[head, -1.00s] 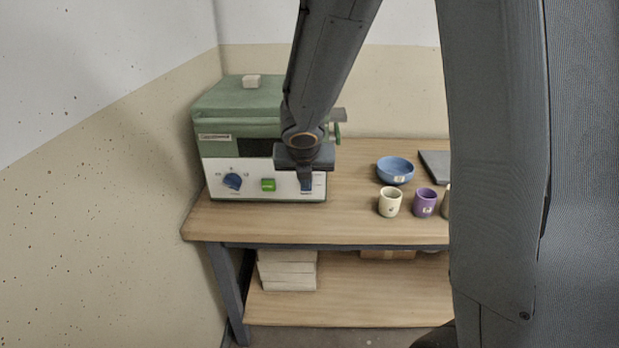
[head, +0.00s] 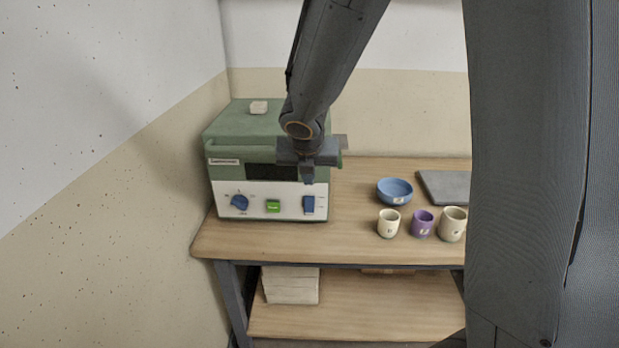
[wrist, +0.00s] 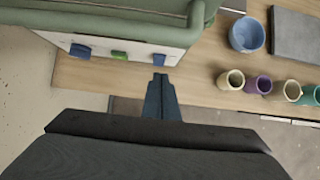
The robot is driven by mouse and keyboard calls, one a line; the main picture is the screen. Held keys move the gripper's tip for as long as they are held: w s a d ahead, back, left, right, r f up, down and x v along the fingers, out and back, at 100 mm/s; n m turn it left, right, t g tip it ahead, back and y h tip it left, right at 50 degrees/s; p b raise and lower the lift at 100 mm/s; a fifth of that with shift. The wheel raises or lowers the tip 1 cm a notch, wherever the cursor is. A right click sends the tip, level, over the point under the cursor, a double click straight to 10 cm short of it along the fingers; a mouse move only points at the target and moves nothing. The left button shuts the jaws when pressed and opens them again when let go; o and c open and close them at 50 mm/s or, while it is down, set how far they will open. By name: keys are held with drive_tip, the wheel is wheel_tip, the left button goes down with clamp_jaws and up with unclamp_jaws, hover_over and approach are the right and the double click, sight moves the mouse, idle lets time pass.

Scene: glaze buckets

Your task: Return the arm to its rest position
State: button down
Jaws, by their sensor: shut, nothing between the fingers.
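The machine's front panel (wrist: 120,35) lies ahead of the fingertips, with a gap of bench showing. My arm reaches down from the top of the head view.
A blue bowl (head: 395,190), a cream cup (head: 388,223), a purple cup (head: 422,223), a beige cup (head: 453,224) and a grey slab (head: 443,187) stand on the wooden bench (head: 350,245) at right. A wall (head: 120,200) closes the left side.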

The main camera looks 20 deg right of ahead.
drive_tip(key=s+f+m+g+y, duration=0.1)
drive_tip(key=s+f+m+g, duration=0.1)
drive_tip(key=s+m, duration=0.9)
drive_tip(key=s+d+f+m+g+y, duration=0.1)
drive_tip(key=s+f+m+g, duration=0.2)
drive_tip(key=s+m, duration=0.7)
drive_tip(key=m, duration=1.1)
drive_tip(key=shift+s, duration=0.4)
